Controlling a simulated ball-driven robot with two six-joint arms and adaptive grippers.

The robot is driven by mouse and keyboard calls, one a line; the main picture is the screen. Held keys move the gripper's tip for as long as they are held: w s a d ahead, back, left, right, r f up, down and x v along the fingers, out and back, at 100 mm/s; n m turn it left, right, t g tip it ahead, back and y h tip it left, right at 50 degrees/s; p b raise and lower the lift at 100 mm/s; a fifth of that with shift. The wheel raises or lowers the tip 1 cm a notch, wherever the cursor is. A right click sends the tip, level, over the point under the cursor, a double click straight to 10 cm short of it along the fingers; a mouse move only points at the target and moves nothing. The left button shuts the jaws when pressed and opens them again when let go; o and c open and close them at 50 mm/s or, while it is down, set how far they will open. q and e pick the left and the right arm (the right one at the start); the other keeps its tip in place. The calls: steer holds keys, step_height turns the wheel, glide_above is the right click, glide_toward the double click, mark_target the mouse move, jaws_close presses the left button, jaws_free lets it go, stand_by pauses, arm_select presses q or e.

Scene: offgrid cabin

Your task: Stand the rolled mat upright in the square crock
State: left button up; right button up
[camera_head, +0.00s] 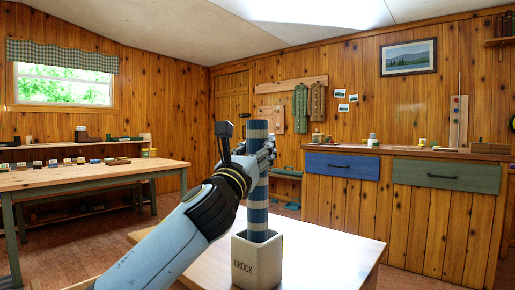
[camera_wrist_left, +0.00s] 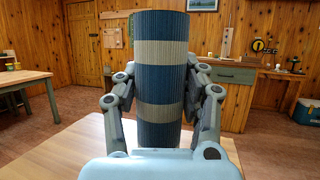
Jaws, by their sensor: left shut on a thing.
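The rolled mat (camera_head: 258,190), blue with pale bands, stands upright with its lower end inside the mouth of the square crock (camera_head: 257,262). The cream crock, marked CROCK, sits on the light wooden table. My left gripper (camera_head: 262,152) is shut on the upper part of the mat. In the left wrist view the mat (camera_wrist_left: 160,70) fills the middle, with a gripper finger on each side. The crock is not seen in that view. Whether the mat's bottom end touches the crock floor is hidden by the crock walls. My right gripper is not in view.
The light table (camera_head: 325,250) has bare room right of the crock. A long workbench (camera_head: 90,175) with small items stands at the left. A cabinet with blue (camera_head: 340,165) and green (camera_head: 446,176) drawer fronts stands at the back right.

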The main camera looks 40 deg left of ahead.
arm_select(q)
steer(key=o, duration=1.3)
steer(key=v, duration=1.2)
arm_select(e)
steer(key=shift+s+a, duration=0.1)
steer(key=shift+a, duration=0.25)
